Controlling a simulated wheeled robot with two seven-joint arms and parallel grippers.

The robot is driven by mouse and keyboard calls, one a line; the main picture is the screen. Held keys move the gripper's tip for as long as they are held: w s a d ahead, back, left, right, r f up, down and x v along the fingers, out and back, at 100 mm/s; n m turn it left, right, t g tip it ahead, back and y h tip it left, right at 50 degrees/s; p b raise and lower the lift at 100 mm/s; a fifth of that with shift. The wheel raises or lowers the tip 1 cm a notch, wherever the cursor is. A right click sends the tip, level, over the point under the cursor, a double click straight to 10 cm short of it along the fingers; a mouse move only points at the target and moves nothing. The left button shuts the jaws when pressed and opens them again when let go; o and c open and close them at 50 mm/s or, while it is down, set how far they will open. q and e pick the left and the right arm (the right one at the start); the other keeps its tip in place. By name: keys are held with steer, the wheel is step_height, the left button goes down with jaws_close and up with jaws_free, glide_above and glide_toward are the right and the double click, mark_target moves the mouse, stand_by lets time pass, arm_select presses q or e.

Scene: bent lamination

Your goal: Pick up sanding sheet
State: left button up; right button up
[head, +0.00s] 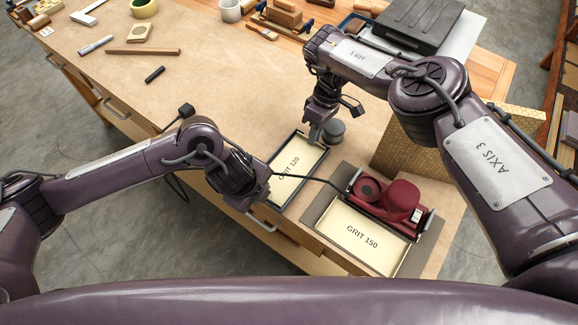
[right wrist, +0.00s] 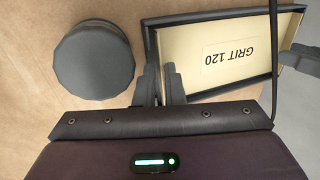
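A pale sanding sheet marked GRIT 120 (head: 287,186) lies in a shallow dark-rimmed tray (head: 271,207) near the table's front edge. The same sheet (right wrist: 222,62) shows in the right wrist view. A second sheet marked GRIT 150 (head: 362,238) lies in front of a dark red sander (head: 396,200). My right gripper (head: 317,138) is above the table near the far end of the tray. In the right wrist view its fingers (right wrist: 162,85) stand a narrow gap apart with nothing between them, beside the tray's corner.
A dark round knob-like block (right wrist: 93,60) stands beside the tray, close to my right gripper (head: 333,131). A tan textured panel (head: 415,150) stands to the right. A dark cable runs past the tray to the sander. The table's middle left is mostly clear.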

arm_select(q)
steer(key=shift+f, duration=0.15)
arm_select(e)
steer(key=shift+f, duration=0.15)
arm_select(q)
steer(key=shift+c, duration=0.3)
arm_select(e)
steer(key=shift+c, duration=0.3)
arm_select(q)
steer(key=shift+c, duration=1.1)
arm_select(e)
jaws_close()
arm_select(q)
jaws_close()
